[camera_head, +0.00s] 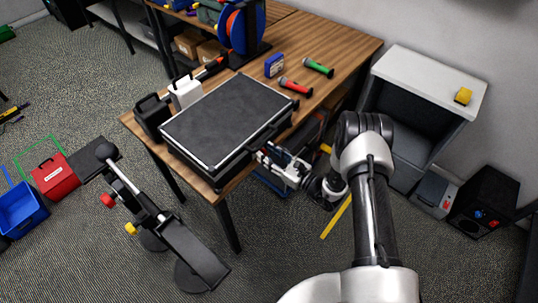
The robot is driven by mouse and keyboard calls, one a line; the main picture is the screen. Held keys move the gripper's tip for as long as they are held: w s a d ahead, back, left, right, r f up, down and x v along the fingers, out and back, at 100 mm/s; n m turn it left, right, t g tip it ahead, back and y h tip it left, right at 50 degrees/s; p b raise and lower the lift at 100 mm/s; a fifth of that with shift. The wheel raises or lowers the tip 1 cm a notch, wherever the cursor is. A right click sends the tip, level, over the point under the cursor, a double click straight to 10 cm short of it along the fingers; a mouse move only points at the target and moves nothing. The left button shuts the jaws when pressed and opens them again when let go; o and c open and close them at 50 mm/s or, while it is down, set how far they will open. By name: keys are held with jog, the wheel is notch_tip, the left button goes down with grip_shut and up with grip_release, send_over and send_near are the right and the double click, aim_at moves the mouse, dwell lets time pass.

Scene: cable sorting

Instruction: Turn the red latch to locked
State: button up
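I cannot make out for certain which part is the red latch. A black case (228,112) with silver edges lies closed on the wooden table; its handle side faces my gripper. My gripper (266,157) is low beside the case's right front corner, near the table edge. Its fingers are small and overlap the clutter behind, so I cannot tell whether they are open or touch the case. Other red parts in view are a red knob (107,200) on a black and silver stand and a small red piece (478,214) on a black box at the right.
The wooden table (345,42) also holds a white container (185,92), a red-handled tool (296,87), a green-handled tool (318,67) and a cable reel (243,27). A grey cabinet (430,75) stands right. A red box (55,176) and blue bin (20,208) are on the floor.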

grip_shut()
dwell(0.3)
jog(key=shift+m, duration=0.3)
jog(key=shift+w+d+f+m+b, duration=0.3)
jog(key=shift+m+b, duration=0.45)
jog(key=shift+m, duration=2.15)
jog(key=shift+w+d+f+m+b, duration=0.15)
jog(key=shift+f+m+b, duration=0.45)
jog(key=shift+m, duration=2.3)
jog(key=shift+w+d+f+m+b, duration=0.25)
jog(key=shift+m+b, duration=0.7)
jog(key=shift+m, duration=1.95)
jog(key=shift+a+r, duration=0.1)
